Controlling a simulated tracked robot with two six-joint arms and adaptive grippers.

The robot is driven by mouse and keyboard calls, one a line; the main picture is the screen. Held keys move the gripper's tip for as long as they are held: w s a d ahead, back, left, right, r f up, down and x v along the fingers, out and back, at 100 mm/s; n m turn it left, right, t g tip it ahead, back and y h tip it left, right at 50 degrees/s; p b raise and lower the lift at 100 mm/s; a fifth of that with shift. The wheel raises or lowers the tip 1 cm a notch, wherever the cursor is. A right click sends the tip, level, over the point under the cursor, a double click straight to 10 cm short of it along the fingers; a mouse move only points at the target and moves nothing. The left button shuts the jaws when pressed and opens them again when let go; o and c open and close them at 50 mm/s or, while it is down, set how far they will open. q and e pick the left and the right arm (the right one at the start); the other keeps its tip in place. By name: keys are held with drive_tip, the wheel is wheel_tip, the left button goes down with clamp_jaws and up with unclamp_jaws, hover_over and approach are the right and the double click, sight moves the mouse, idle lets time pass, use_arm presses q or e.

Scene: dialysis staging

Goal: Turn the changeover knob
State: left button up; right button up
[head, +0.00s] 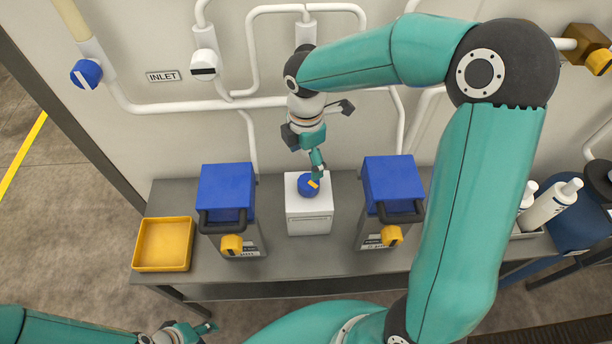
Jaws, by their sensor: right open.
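My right gripper (318,172) reaches down from above with open jaws, at the knob's upper right edge. I cannot tell whether a finger touches it. My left gripper (207,330) is low at the bottom left, in front of the bench and away from the knob. Its jaw state is unclear.
Two blue-topped units with black handles, left (227,186) and right (389,180), flank the white box. A yellow tray (164,244) sits at the bench's left end. White pipes and an INLET sign (163,76) are on the wall. White bottles (551,205) stand at right.

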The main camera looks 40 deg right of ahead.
sight(309, 181)
drive_tip(key=f, duration=0.9)
drive_tip(key=shift+s+d, duration=0.2)
drive_tip(key=shift+s, duration=0.05)
drive_tip(key=shift+c, duration=0.2)
drive_tip(key=c, duration=1.1)
